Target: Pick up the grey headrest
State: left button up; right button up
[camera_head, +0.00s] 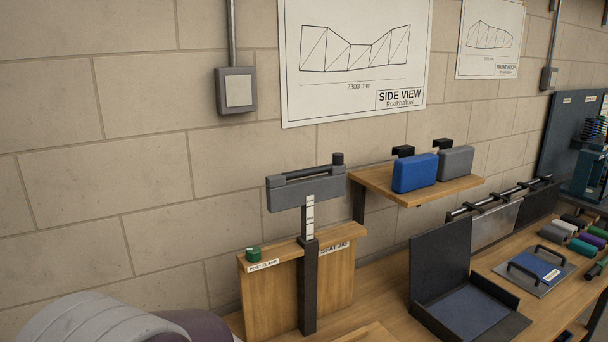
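The grey headrest (457,163) is a padded grey block with a black bracket on its top back edge. It stands upright at the right part of a small wooden wall shelf (408,198). A similar blue headrest (415,173) stands close on its left, a little nearer, and hides part of its left side. Neither of my grippers shows in the head view.
A grey bar-shaped piece (306,190) sits on a dark post (309,285) left of the shelf. Below stands an open black box (441,259) on the wooden bench. A blue pad with handles (537,270) lies farther right. Grey rounded shapes (90,318) fill the lower left.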

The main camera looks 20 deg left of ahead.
aim_at(455, 162)
jog(key=i+l+z, duration=0.1)
jog(key=z, duration=1.15)
jog(key=i+u, duration=0.15)
jog(key=i, duration=0.35)
jog(key=i+l+u, duration=0.15)
jog(key=i, duration=0.35)
jog(key=i+l+u, duration=0.1)
jog(key=i+l, duration=0.15)
jog(key=i, duration=0.25)
jog(key=i+l+u, duration=0.15)
jog(key=i, duration=0.35)
jog(key=l+u, duration=0.1)
jog(key=u, duration=0.15)
